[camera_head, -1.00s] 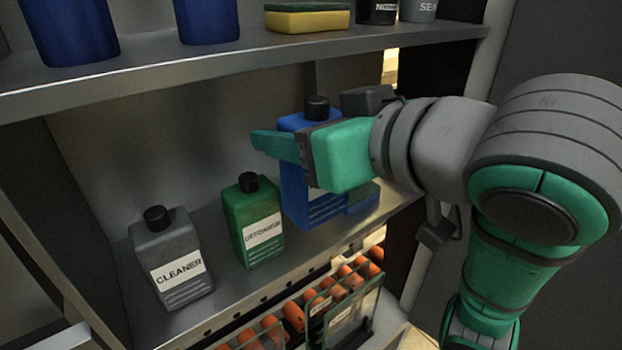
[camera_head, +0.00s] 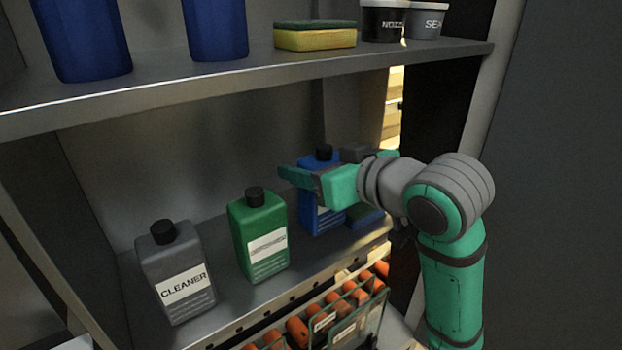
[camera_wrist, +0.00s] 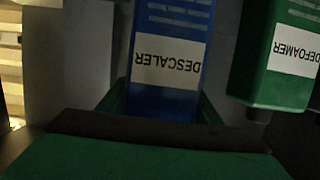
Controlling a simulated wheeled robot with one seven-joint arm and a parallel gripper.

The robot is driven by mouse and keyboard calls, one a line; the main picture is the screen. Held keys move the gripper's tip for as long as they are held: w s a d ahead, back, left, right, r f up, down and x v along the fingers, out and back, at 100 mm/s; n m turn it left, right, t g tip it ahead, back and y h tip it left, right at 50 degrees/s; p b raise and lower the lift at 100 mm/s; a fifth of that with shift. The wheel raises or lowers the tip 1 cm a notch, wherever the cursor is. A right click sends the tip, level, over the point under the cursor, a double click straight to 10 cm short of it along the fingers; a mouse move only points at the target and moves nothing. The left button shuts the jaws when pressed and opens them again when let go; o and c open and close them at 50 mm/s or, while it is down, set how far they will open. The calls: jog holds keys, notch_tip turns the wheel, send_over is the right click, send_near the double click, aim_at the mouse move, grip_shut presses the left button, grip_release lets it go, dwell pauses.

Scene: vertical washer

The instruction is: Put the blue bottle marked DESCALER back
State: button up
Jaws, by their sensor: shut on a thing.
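The blue DESCALER bottle (camera_head: 330,219) with a black cap is upright at the right part of the lower shelf (camera_head: 218,306). It looks to be on or just above the shelf; I cannot tell if its base touches. My gripper (camera_head: 318,186) comes in from the right and is shut around the bottle's upper body, hiding part of it. In the wrist view the bottle (camera_wrist: 168,95) sits between my green fingers, its label upside down. The green DEFOAMER bottle (camera_head: 259,238) stands left of it, apart. It also shows in the wrist view (camera_wrist: 285,70).
A grey CLEANER bottle (camera_head: 178,270) stands further left. The upper shelf (camera_head: 250,80) above carries blue containers, a sponge (camera_head: 315,36) and two tubs. A bin of orange items (camera_head: 340,308) is below the front edge.

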jog(key=shift+f, duration=1.35)
jog(key=shift+s+d+f, duration=0.1)
jog(key=o, duration=1.7)
jog(key=shift+s+d+r, duration=0.15)
jog(key=shift+s+r, duration=0.1)
jog(key=v, duration=1.1)
jog(key=shift+s, duration=0.15)
jog(key=shift+d, duration=0.1)
